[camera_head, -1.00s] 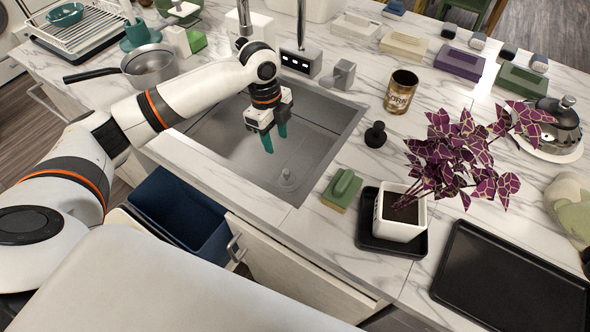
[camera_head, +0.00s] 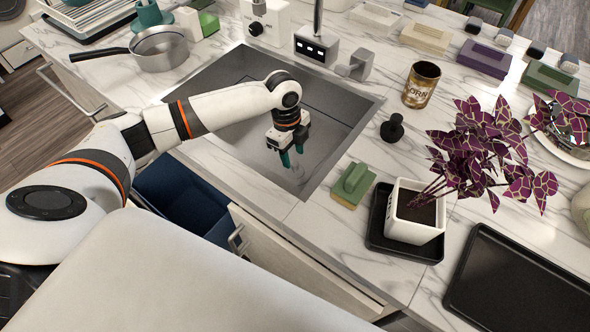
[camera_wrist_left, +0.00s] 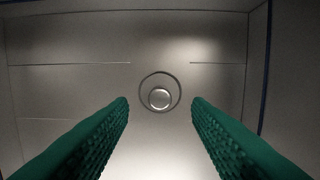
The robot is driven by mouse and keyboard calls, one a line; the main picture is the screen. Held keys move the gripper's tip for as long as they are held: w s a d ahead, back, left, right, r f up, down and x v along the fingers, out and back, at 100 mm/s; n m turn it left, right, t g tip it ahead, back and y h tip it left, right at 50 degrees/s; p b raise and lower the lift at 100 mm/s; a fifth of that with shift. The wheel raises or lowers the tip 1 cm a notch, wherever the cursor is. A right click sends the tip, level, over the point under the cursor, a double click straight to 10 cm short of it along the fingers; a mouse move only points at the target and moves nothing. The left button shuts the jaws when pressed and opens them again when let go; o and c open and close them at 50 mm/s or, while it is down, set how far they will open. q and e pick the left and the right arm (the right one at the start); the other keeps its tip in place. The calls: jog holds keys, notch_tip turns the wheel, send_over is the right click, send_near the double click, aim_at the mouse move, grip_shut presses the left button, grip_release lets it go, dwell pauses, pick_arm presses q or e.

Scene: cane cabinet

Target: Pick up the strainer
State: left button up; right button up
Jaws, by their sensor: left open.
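The strainer (camera_wrist_left: 160,98) is a small round metal piece with a knob, set in the drain ring in the sink floor. In the left wrist view it is centred between the two green fingers of my left gripper (camera_head: 292,161), beyond their tips. The gripper is open and empty, pointing down inside the sink (camera_head: 235,75). In the head view the fingers largely cover the strainer. I cannot tell the exact gap between fingertips and strainer. My right gripper is not in view.
A green sponge (camera_head: 353,184), a black stopper-like object (camera_head: 392,128) and a potted purple plant (camera_head: 415,220) stand right of the sink. The faucet base (camera_head: 316,48) is behind it. A saucepan (camera_head: 160,50) stands to the left. Sink walls surround the gripper.

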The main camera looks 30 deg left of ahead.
aim_at(295, 163)
pick_arm(q)
jog(key=f, duration=0.3)
jog(key=f+p, duration=0.1)
jog(key=f, duration=0.1)
jog(key=shift+d, duration=0.4)
grip_shut()
